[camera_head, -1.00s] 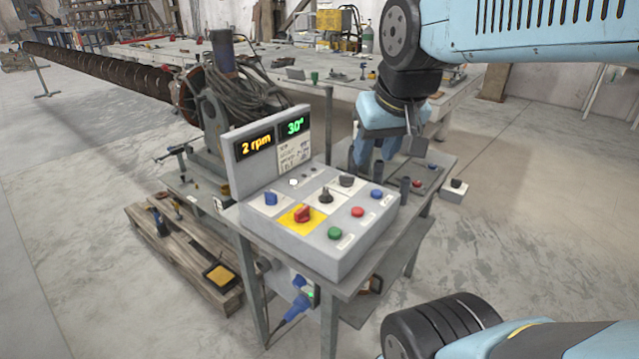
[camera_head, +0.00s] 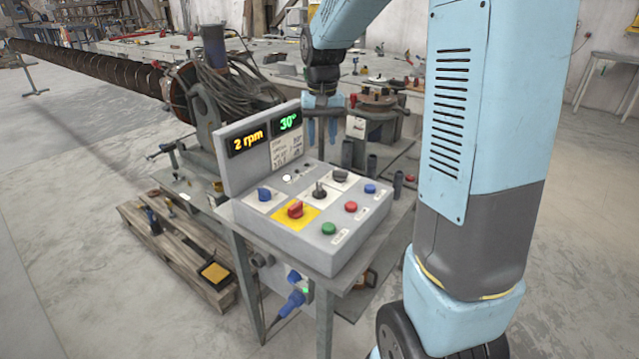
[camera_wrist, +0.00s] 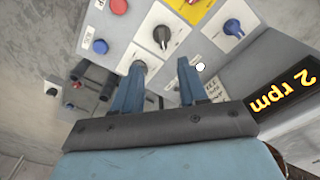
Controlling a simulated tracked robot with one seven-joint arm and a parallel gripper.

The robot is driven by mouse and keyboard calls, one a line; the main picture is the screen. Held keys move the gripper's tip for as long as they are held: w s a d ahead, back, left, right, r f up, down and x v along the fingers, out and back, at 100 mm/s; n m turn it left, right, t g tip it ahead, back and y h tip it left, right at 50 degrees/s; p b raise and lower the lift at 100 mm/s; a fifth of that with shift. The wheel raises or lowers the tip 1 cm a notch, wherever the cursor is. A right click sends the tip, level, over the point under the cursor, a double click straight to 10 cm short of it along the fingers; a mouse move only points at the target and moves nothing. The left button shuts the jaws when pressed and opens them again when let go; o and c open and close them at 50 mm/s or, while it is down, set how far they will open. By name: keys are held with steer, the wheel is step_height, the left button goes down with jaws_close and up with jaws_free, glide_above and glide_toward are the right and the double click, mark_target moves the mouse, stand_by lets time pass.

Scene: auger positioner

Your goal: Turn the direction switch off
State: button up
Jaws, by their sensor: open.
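The grey control box (camera_head: 345,238) stands on a metal stand. Its top has a black lever-like switch (camera_head: 319,189), a dark knob (camera_head: 340,175) at the back right, a blue knob (camera_head: 264,194) and a red knob (camera_head: 295,209) on a yellow plate. The labels are too small to read, so I cannot tell which is the direction switch. My gripper (camera_head: 322,141) is open and empty, pointing down near the box's back right edge. In the wrist view, its spread fingers (camera_wrist: 161,66) lie near the black switch (camera_wrist: 161,36) and the blue knob (camera_wrist: 232,27); the left finger partly hides the dark knob.
Green (camera_head: 329,228), red (camera_head: 351,206) and blue (camera_head: 370,188) buttons line the box's right side. An upright display panel (camera_head: 240,165) reading 2 rpm and 30° rises at the back. Dark upright cylinders (camera_head: 372,165) stand behind the box. A pallet (camera_head: 190,262) lies left.

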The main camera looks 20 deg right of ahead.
mark_target(320, 186)
steer(key=f, duration=0.5)
steer(key=w+f, duration=0.1)
steer(key=f, duration=0.4)
steer(key=w+f, duration=0.1)
steer(key=f, duration=0.5)
steer(key=shift+c, duration=0.4)
